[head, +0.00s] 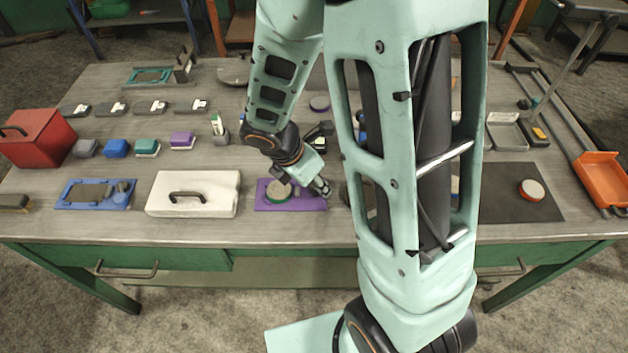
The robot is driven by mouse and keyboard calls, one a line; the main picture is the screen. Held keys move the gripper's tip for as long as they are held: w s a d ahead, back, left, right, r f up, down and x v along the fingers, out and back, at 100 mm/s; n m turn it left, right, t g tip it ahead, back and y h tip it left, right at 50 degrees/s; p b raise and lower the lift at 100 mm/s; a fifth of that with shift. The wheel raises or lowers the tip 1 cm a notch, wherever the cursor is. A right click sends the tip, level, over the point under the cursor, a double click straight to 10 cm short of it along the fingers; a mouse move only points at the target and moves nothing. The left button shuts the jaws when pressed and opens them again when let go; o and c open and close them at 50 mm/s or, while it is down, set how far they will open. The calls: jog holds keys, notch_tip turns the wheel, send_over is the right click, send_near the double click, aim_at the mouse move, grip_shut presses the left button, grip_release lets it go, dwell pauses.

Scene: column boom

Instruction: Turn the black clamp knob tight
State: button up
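My gripper (302,185) reaches down from the upper middle over a purple plate (262,207) near the bench's front edge. A round green and tan disc (278,192) lies on this plate, just left of the nearer finger. The fingers are small and partly hidden by the wrist, so whether they are open or touch anything is unclear. I cannot clearly make out the black clamp knob near the gripper. A small dark knob-like piece (523,104) shows at the far right of the bench, but I cannot tell what it is.
A white case with a black handle (193,194) stands left of the purple plate, and a blue plate (95,194) further left. A red box (36,139) is at the left edge. A dark mat (505,205) and orange tray (602,180) are on the right.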

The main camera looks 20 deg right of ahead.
jog(key=c, duration=0.8)
jog(key=m+g, duration=0.1)
jog(key=m, duration=0.2)
jog(key=m+g+p, duration=0.1)
jog(key=m, duration=0.1)
jog(key=shift+w+r+m+h, duration=0.1)
jog(key=shift+w+m+h, duration=0.1)
jog(key=shift+m+h, duration=0.2)
jog(key=m+g, duration=0.2)
jog(key=m, duration=0.3)
jog(key=shift+w+p, duration=0.15)
jog(key=shift+p, duration=0.25)
jog(key=m+g+y, duration=0.1)
jog(key=m, duration=0.2)
jog(key=m+g+y, duration=0.1)
jog(key=m, duration=0.2)
jog(key=shift+w+d+m, duration=0.1)
jog(key=shift+d+m, duration=0.05)
jog(key=shift+m, duration=0.25)
jog(key=m+y, duration=0.1)
jog(key=m, duration=0.2)
jog(key=m+y, duration=0.1)
jog(key=m, duration=0.2)
jog(key=shift+d+g+y, duration=0.15)
jog(key=shift+g+y, duration=0.15)
jog(key=shift+g, duration=0.1)
jog(key=shift+m, duration=0.3)
